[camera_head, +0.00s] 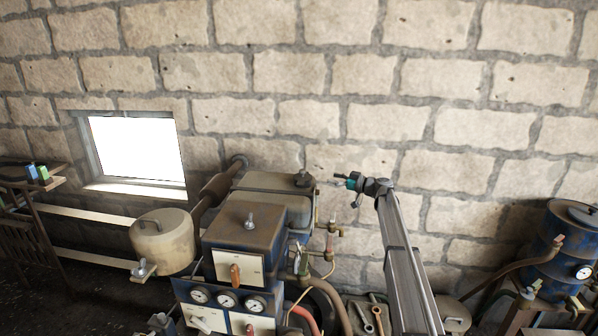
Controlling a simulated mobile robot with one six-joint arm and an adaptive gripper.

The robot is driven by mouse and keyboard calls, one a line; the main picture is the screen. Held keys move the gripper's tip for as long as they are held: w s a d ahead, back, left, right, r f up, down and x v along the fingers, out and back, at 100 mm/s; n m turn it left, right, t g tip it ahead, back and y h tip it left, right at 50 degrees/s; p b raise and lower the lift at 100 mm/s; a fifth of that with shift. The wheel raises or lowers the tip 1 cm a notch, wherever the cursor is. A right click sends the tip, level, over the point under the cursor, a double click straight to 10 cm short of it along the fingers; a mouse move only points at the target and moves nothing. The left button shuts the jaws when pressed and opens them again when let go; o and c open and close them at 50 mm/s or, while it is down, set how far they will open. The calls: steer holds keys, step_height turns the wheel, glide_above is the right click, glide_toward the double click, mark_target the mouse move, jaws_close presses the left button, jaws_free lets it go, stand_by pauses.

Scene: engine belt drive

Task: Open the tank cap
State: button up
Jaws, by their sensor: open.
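A boxy grey-brown tank (262,183) sits behind the engine's control box, in the middle of the head view. A small dark cap (304,180) is on its top at the right end and appears seated. My gripper (338,180) is to the right of the cap, pointing left toward it at about the same picture height. It is open and empty, with a visible gap between it and the cap. The fingertips are small and dark in this view.
The control box (245,228) with several gauges stands in front of the tank. Pipes and valves (328,235) rise below my gripper. A round beige canister (161,241) is at left, and a blue drum (562,245) at right. The stone wall (430,110) is behind.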

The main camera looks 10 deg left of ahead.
mark_target(302, 170)
steer(key=shift+a, duration=0.1)
steer(key=x, duration=1.3)
steer(key=shift+w+a+f, duration=0.1)
steer(key=shift+a, duration=0.25)
jaws_close()
steer(key=shift+a, duration=0.35)
steer(key=shift+d, duration=0.3)
